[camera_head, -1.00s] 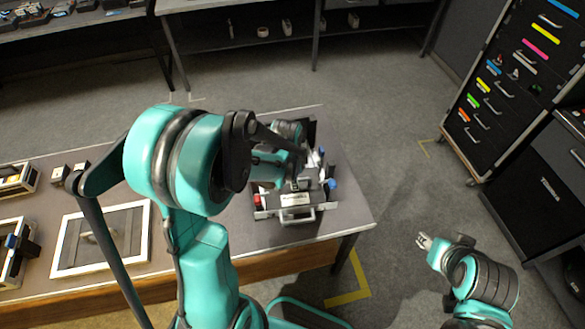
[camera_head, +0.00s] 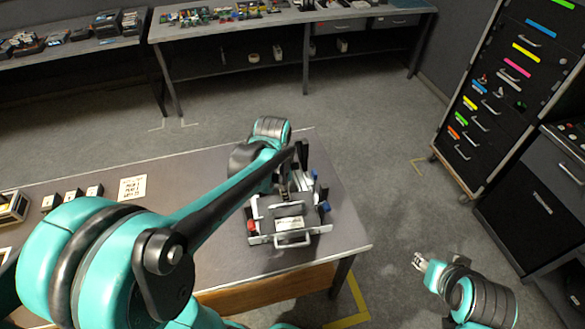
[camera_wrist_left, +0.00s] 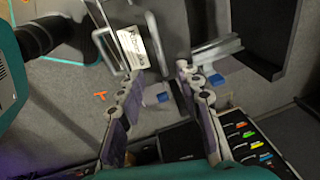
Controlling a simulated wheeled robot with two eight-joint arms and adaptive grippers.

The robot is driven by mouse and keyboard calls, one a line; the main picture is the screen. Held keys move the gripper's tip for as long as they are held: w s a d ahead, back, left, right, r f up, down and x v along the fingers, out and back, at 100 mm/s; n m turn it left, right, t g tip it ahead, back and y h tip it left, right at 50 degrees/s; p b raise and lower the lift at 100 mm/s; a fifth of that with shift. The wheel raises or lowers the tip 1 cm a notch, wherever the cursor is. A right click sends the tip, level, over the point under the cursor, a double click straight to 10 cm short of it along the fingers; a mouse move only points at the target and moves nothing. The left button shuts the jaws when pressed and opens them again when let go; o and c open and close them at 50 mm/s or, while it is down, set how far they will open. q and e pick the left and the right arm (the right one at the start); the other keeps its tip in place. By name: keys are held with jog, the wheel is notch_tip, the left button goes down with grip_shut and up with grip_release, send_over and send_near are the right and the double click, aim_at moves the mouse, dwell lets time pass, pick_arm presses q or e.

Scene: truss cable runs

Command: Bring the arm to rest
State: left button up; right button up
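My left arm (camera_head: 225,192) comes in from the left and reaches across the table to a metal tray (camera_head: 268,240) with a front handle and a white label. My left gripper is mostly hidden behind its own arm in the head view, over the tray. In the left wrist view the left gripper (camera_wrist_left: 158,85) has its two fingers apart, with nothing seen held between them. The tray's label (camera_wrist_left: 133,46) shows beyond the fingers. My right gripper (camera_head: 419,262) hangs over the floor right of the table, apart from everything; its finger gap is too small to judge.
The table (camera_head: 340,215) carries a printed card (camera_head: 132,187) and small dark blocks (camera_head: 72,194) at left. A drawer cabinet (camera_head: 490,110) stands at right and a workbench (camera_head: 290,22) at the back. Grey floor (camera_head: 370,140) between them is clear.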

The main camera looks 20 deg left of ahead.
pick_arm(q)
jog(key=s+d+f+n+t+b, duration=0.2)
jog(key=s+d+n+t+b, duration=0.2)
jog(key=s+n+b, duration=0.3)
jog(key=s+n+t, duration=0.1)
jog(key=s+n, duration=0.3)
jog(key=n, duration=0.1)
jog(key=shift+f+b, duration=0.15)
jog(key=shift+b, duration=0.15)
